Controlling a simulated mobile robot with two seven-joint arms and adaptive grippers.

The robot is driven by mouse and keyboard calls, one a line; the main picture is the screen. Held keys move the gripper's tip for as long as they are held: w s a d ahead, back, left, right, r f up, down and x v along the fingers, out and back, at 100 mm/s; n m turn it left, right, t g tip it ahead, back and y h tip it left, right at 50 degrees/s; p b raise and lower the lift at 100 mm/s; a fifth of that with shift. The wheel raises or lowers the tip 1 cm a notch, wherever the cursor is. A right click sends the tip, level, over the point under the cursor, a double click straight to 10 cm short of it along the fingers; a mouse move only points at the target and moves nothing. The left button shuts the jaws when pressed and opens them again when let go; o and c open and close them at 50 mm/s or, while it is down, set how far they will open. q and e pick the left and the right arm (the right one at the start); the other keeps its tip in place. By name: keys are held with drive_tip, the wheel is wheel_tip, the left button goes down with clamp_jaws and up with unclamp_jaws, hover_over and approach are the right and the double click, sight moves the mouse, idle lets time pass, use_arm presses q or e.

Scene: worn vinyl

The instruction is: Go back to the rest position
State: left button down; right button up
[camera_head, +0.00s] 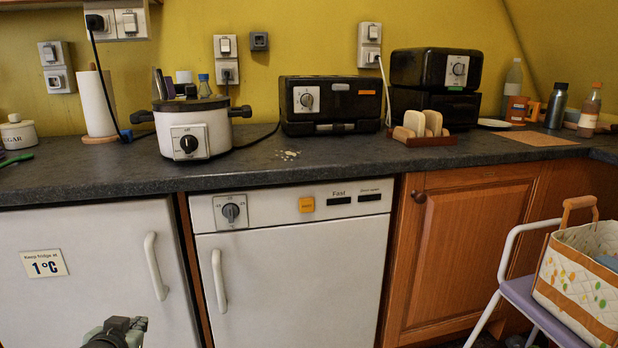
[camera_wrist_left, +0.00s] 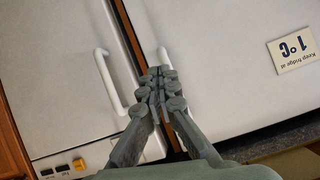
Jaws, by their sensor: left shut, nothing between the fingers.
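My left gripper (camera_head: 124,328) shows at the bottom left of the head view, in front of the white fridge (camera_head: 90,235). In the left wrist view its two grey fingers (camera_wrist_left: 158,74) meet at the tips, shut and empty. Behind the fingers are the gap between two white appliances and their handles; I cannot tell how far off they are. My right gripper is in neither view.
A dark worktop (camera_head: 330,160) carries a slow cooker (camera_head: 198,133), a black toaster oven (camera_head: 330,103) and bread in a rack (camera_head: 420,140). Below are a white appliance (camera_head: 300,270) and a wooden cupboard (camera_head: 465,235). A chair (camera_head: 535,300) with a bag (camera_head: 580,285) stands at right.

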use_arm(q)
drive_tip(key=s+d+f+m+g, duration=0.1)
drive_tip(key=s+d+f+g, duration=0.3)
drive_tip(key=s+f, duration=0.7)
drive_tip(key=s+d+f+g+h, duration=0.1)
drive_tip(key=s+d+f+g, duration=0.3)
drive_tip(key=s+f, duration=0.7)
drive_tip(key=s, duration=0.5)
drive_tip(key=shift+s+f+m+g+h, duration=0.15)
drive_tip(key=shift+f+m+g+h, duration=0.15)
drive_tip(key=shift+f+m, duration=0.1)
